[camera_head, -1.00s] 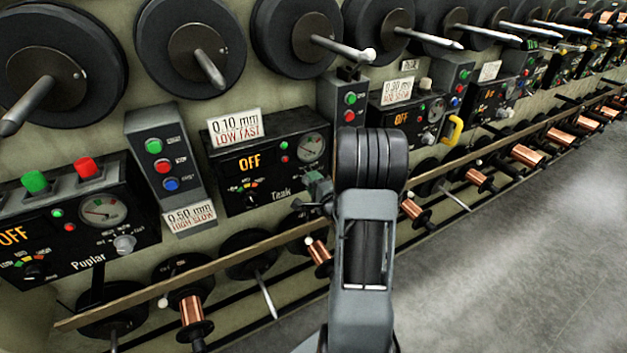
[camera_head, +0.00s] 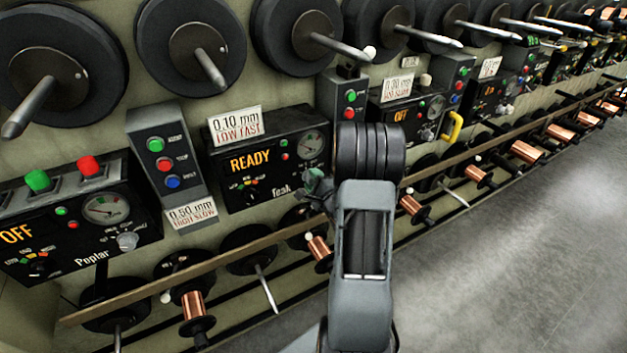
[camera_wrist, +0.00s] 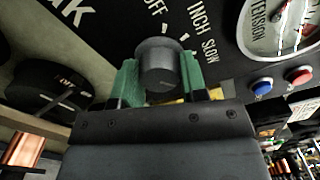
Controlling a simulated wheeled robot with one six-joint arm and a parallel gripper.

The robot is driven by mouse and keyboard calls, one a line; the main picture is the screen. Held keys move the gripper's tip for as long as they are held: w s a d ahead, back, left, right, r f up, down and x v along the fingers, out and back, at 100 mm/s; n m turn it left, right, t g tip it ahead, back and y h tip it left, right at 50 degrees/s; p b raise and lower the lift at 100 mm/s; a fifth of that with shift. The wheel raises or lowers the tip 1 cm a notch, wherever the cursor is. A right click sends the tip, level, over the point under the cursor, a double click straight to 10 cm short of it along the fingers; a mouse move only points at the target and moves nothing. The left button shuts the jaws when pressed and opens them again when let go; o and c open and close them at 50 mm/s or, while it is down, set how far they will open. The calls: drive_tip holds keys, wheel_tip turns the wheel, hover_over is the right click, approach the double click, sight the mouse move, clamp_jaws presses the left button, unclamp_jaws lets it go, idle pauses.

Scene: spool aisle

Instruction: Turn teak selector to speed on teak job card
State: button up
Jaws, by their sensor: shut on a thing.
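The Teak panel (camera_head: 235,191) is black and its display reads READY in orange. A white job card (camera_head: 236,126) reading "0.10 mm LOW FAST" stands on the panel's top edge. The teak selector (camera_wrist: 160,66) is a round grey knob, with OFF, INCH and SLOW legible around it in the wrist view. Further labels are hidden or out of frame. My gripper (camera_wrist: 161,76) has green fingers on both sides of the knob and is shut on it. In the head view my gripper (camera_head: 318,184) is at the panel's lower right and hides the selector.
A tension gauge (camera_wrist: 281,24) and blue (camera_wrist: 261,87) and red (camera_wrist: 298,75) buttons lie right of the selector. A wooden rail (camera_head: 225,258) and copper spools (camera_head: 192,305) run below. The Poplar panel (camera_head: 60,250) is at left. Open floor (camera_head: 530,270) is at right.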

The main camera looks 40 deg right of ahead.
drive_tip(key=o, duration=0.9)
drive_tip(key=shift+s+a+p, duration=0.3)
drive_tip(key=shift+s+p, duration=0.95)
drive_tip(key=shift+s, duration=1.05)
drive_tip(key=shift+s+a+p, duration=0.3)
drive_tip(key=shift+s+p, duration=0.95)
drive_tip(key=shift+s, duration=1)
drive_tip(key=shift+s+a+p, duration=0.3)
drive_tip(key=shift+s+p, duration=0.95)
drive_tip(key=shift+s, duration=1.05)
drive_tip(key=shift+n, duration=0.3)
